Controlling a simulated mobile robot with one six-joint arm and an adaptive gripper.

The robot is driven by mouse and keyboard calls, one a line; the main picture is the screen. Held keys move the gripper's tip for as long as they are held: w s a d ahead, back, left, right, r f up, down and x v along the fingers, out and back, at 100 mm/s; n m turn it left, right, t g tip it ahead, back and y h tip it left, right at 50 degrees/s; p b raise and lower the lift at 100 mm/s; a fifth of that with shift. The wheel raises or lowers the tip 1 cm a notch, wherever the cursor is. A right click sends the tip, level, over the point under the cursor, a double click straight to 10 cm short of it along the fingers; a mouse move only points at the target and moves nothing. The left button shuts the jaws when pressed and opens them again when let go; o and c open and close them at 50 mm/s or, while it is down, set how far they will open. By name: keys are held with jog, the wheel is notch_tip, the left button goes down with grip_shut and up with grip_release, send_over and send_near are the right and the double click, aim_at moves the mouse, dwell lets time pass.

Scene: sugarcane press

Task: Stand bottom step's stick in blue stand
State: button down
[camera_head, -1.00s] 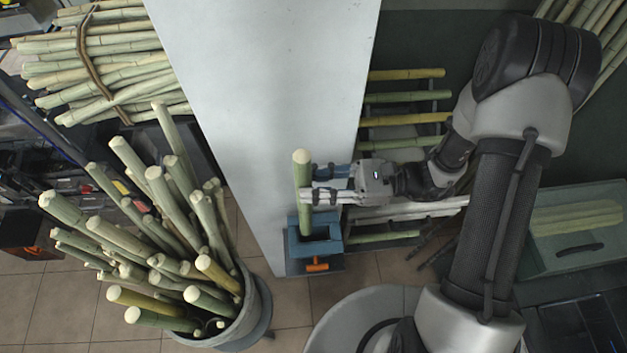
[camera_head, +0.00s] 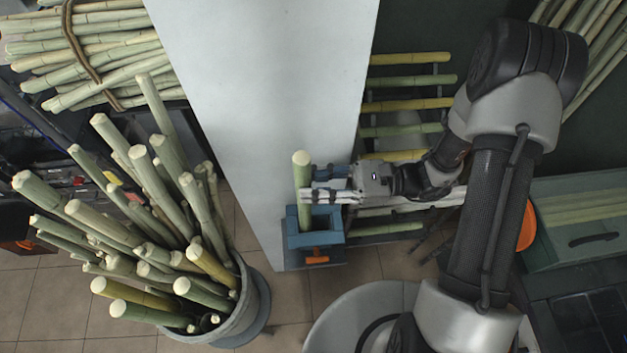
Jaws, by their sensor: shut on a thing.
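A pale green cane stick (camera_head: 303,178) stands upright in my gripper (camera_head: 308,195), which is shut on it partway down. The blue stand (camera_head: 332,239) is a square holder with an orange handle, directly below the stick. The stick's lower end runs down to the stand's opening; I cannot tell how deep it sits. The stepped rack (camera_head: 437,70) is behind and right of my gripper, with yellow and green sticks across its steps. Its lower part is partly hidden by my arm.
A grey bucket (camera_head: 252,300) full of leaning sticks stands left of the stand. A tall pale panel (camera_head: 262,90) rises directly behind it. A tied cane bundle (camera_head: 110,55) lies at upper left. A green box (camera_head: 580,235) is at right. Tiled floor lies around the stand.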

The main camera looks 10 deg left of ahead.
jog(key=shift+f+b, duration=1.9)
jog(key=shift+f, duration=0.85)
jog(key=c, duration=1.2)
grip_release()
jog(key=shift+o, duration=0.2)
jog(key=shift+f, duration=0.1)
jog(key=o, duration=0.5)
jog(key=shift+o, duration=0.2)
jog(key=shift+d, duration=0.1)
